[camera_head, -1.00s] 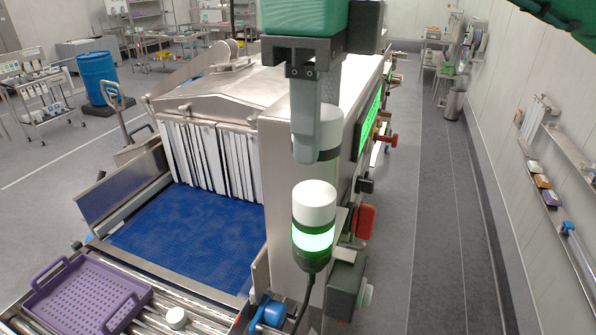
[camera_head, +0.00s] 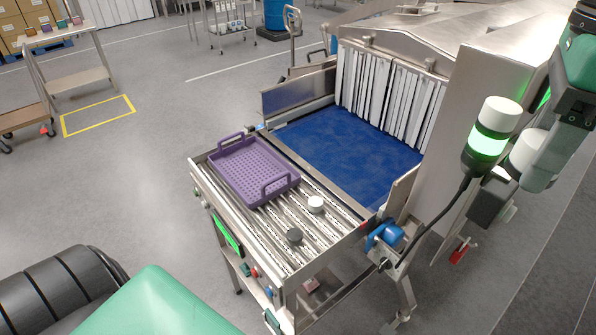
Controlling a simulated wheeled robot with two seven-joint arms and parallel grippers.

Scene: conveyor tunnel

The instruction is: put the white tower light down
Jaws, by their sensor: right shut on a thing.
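My right gripper (camera_head: 538,168) is at the right edge, its arm coming down from the upper right. I cannot tell whether the held piece touches anything. My left gripper is not in view.
A purple perforated tray (camera_head: 255,170) sits on the roller conveyor (camera_head: 335,225). A white puck (camera_head: 316,204) and a dark puck (camera_head: 294,236) lie on the rollers, with bare rollers around them. The blue belt (camera_head: 350,142) leads under the strip curtain (camera_head: 392,95) into the steel tunnel.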

